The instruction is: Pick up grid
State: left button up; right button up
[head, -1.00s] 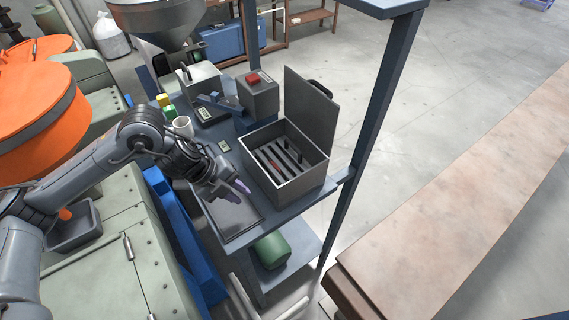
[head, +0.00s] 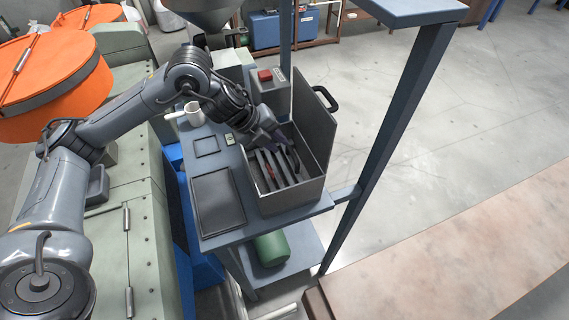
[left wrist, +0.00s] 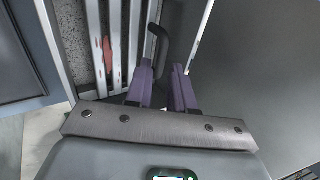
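The grid (head: 267,170) is a set of pale metal bars lying inside an open grey metal box (head: 290,203). In the left wrist view the grid (left wrist: 115,45) shows at the upper left, with a reddish mark on or between its bars. Its curved black handle (left wrist: 158,42) stands up just ahead of my left gripper's purple fingers. My left gripper (left wrist: 162,72) is open, with a gap between the fingers, and appears empty. In the head view the left gripper (head: 281,138) reaches into the box from its far left side, partly covering the grid. My right gripper is not in view.
The box's raised lid (head: 316,125) stands on its right side. A flat dark tray (head: 218,200) lies on the bench left of the box. A blue-grey post (head: 385,140) rises at the right.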

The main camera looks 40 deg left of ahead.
aim_at(291, 151)
pick_arm(q)
jog(key=shift+x, duration=1.05)
jog(key=shift+w+d+f+p, duration=0.25)
jog(key=shift+w+f+p, duration=0.05)
jog(key=shift+f+p, duration=0.1)
jog(key=p+x, duration=0.1)
jog(key=x, duration=0.2)
jog(key=shift+w+d, duration=0.1)
jog(key=shift+d, duration=0.05)
jog(key=shift+w+d+f, duration=0.1)
jog(key=shift+w+f, duration=0.15)
jog(key=shift+f, duration=0.15)
jog(key=shift+c, duration=0.5)
grip_shut()
